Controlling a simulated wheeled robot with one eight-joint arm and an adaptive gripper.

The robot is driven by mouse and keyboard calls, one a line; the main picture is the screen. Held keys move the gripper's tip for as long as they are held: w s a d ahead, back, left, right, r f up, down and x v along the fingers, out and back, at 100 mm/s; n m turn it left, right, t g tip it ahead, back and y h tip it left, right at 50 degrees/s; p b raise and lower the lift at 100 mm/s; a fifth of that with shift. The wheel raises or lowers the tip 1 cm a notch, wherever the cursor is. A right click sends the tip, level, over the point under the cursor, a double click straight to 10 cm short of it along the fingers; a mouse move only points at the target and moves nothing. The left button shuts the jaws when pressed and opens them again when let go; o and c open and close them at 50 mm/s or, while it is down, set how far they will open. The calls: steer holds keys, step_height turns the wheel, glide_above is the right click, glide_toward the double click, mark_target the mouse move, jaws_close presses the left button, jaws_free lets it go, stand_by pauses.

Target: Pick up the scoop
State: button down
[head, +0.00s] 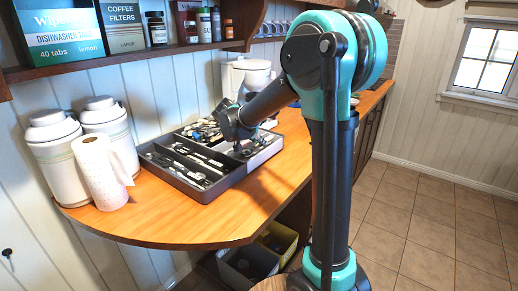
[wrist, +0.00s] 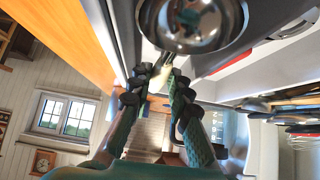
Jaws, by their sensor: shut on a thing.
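The scoop (wrist: 203,25) shows in the wrist view as a shiny round metal bowl at the top, just beyond my fingertips. My gripper (wrist: 160,78) is shut on it, with what looks like its narrow handle end between the fingertips. In the head view my gripper (head: 240,148) is low at the right part of the dark utensil tray (head: 207,197). The arm hides the fingertips and the scoop there, so I cannot tell whether the scoop touches the tray.
The tray holds several utensils (head: 190,160) in compartments on the wooden counter (head: 150,228). A paper towel roll (head: 103,172) and two white canisters (head: 55,155) stand at left. A shelf (head: 120,62) with boxes and jars hangs above. The counter's front is clear.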

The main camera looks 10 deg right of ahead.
step_height(320, 180, up, 17)
steer(key=shift+f, duration=0.2)
steer(key=shift+d, duration=0.15)
stand_by(0.7)
